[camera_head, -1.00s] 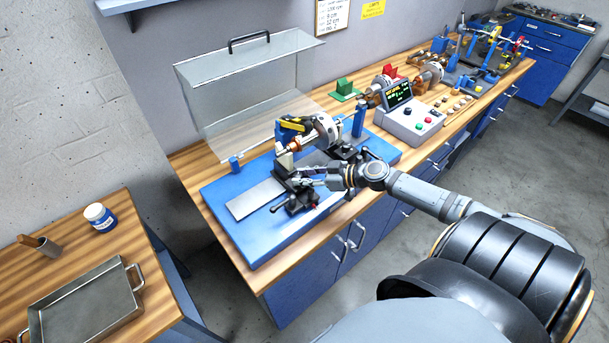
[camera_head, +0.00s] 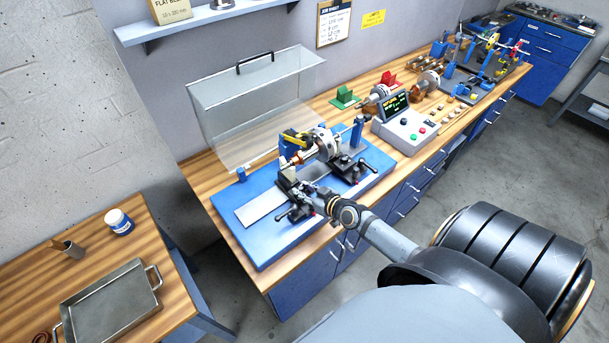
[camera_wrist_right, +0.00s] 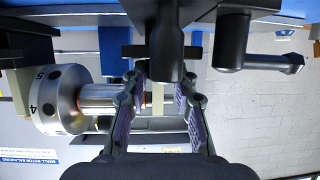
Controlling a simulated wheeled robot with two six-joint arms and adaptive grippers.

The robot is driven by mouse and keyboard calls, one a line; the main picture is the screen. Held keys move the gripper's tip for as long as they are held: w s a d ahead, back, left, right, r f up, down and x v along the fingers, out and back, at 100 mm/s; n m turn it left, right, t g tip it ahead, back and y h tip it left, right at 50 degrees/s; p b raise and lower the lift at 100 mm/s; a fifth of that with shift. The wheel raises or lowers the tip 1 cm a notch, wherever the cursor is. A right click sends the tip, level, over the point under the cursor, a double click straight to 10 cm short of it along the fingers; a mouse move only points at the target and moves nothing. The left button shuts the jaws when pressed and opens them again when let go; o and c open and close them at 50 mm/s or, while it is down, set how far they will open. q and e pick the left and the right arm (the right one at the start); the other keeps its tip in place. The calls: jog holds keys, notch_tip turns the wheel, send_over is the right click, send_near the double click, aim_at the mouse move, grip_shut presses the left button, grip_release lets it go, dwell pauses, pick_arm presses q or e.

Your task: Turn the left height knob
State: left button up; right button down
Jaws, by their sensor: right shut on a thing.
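The balancing machine's blue base plate (camera_head: 262,242) lies on the wooden bench, carrying the rotor (camera_head: 324,146) between black supports. My right gripper (camera_head: 312,198) is at the front of the left support (camera_head: 288,178). In the right wrist view, my right gripper (camera_wrist_right: 164,76) has its two padded fingers on either side of a black cylindrical knob (camera_wrist_right: 166,45), shut on it. The knob's far end is hidden. The numbered silver rotor (camera_wrist_right: 58,100) and its shaft show to the left of the fingers. My left gripper is not in view.
A clear guard (camera_head: 245,105) stands behind the machine. A control box (camera_head: 412,130) with a screen and buttons is to the right. Black levers, including one in the wrist view (camera_wrist_right: 270,62), stick out close to the fingers. A metal tray (camera_head: 112,300) rests on the left table.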

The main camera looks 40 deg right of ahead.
dwell(0.3)
jog(key=c, duration=1.1)
grip_release()
jog(key=shift+o, duration=0.2)
jog(key=s+d, duration=0.1)
jog(key=s, duration=1.2)
jog(key=shift+d+r, duration=0.2)
jog(key=shift+d, duration=0.15)
